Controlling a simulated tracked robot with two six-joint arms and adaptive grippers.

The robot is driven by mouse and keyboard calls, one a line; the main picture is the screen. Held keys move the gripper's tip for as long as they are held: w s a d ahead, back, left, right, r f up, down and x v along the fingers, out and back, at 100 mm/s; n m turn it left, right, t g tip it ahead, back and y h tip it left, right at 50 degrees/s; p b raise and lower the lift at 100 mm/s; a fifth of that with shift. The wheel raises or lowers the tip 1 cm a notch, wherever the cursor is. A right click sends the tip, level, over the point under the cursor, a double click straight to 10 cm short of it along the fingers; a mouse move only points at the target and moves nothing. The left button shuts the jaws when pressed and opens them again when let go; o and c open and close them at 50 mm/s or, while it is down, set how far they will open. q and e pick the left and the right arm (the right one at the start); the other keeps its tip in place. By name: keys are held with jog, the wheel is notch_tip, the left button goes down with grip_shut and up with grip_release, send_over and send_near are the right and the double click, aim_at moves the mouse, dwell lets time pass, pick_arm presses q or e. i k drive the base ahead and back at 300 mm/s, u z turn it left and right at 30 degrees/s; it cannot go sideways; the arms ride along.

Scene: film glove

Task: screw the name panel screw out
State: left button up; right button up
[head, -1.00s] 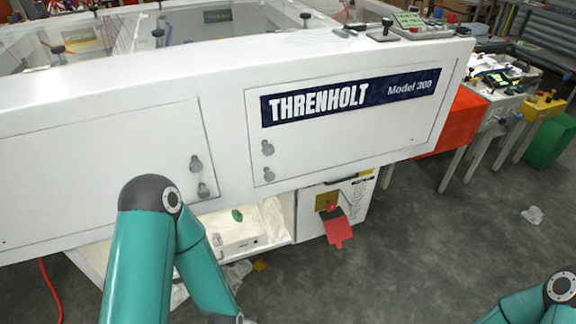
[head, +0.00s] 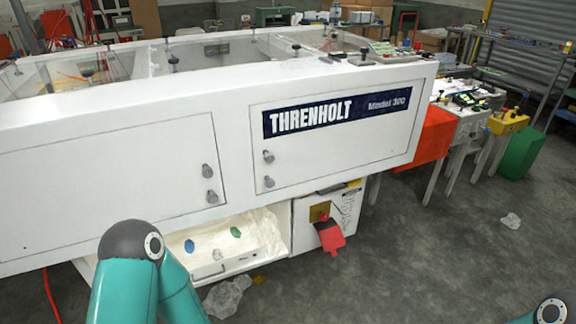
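The white name panel (head: 335,140) is on the front of the long white machine. It carries a dark blue THRENHOLT Model 300 plate (head: 338,113). Two grey knob-like fasteners sit at its left edge, an upper one (head: 268,156) and a lower one (head: 269,181). Both are in place on the panel; I cannot tell which is the name panel screw. Neither gripper is in view. Only my teal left arm's elbow shows at the bottom left, and a bit of my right arm at the bottom right corner. Nothing touches the panel.
A second panel (head: 110,190) with two grey knobs (head: 208,170) is to the left. Below is an open white tray (head: 225,240) with blue and green pieces. A red tag (head: 330,236) hangs from a white box.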

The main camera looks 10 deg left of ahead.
aim_at(269, 157)
jog(key=u, duration=0.15)
jog(key=i, duration=0.9)
jog(key=z, duration=0.2)
jog(key=k, duration=0.9)
jog(key=u, duration=0.2)
jog(key=i, duration=0.9)
jog(key=z, duration=0.1)
